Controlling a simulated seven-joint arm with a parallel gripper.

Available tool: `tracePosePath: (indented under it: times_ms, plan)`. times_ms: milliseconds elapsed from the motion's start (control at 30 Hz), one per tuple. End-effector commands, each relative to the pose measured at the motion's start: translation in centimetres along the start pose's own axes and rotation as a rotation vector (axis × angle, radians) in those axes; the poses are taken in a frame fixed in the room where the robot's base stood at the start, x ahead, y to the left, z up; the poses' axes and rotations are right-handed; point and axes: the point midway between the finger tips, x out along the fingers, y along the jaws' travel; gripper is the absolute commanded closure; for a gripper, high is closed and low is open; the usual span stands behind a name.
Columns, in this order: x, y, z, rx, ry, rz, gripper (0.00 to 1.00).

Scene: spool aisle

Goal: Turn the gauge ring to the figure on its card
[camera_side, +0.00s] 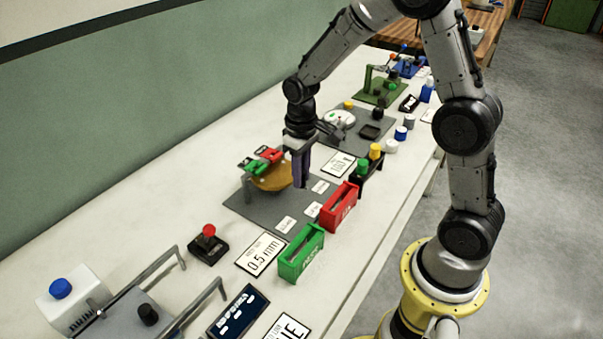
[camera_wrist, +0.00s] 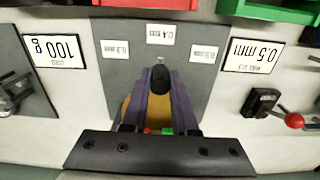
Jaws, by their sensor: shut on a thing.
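The gauge ring is an orange disc (camera_side: 272,180) on a grey mat, with red and green blocks at its back edge. My gripper (camera_side: 301,180) has purple fingers pointing down at the disc's front edge. In the wrist view, my gripper (camera_wrist: 161,85) is shut on a dark knob (camera_wrist: 162,82), and part of the orange disc (camera_wrist: 126,108) shows beside the fingers. The knob lines up with the middle small label (camera_wrist: 160,34); two more labels (camera_wrist: 115,49) (camera_wrist: 203,54) flank it, their figures hard to read. The card (camera_side: 261,254) reads 0.5 mm; it also shows upside down in the wrist view (camera_wrist: 252,55).
A red box (camera_side: 339,206) and a green box (camera_side: 301,252) stand along the mat's front edge. A red-knobbed lever (camera_side: 209,240) is nearer the camera. A 100 g card (camera_wrist: 57,50) lies on the other side. The bench between the lever and the mat is clear.

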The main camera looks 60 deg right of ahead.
Motion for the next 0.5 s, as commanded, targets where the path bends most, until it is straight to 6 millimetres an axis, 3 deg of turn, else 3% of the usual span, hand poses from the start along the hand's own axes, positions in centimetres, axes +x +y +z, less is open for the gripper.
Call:
tracePosePath:
  times_ms: [500]
  plan:
    - [-0.2,-2.6,-0.4,0.305,0.002,0.000,1.00]
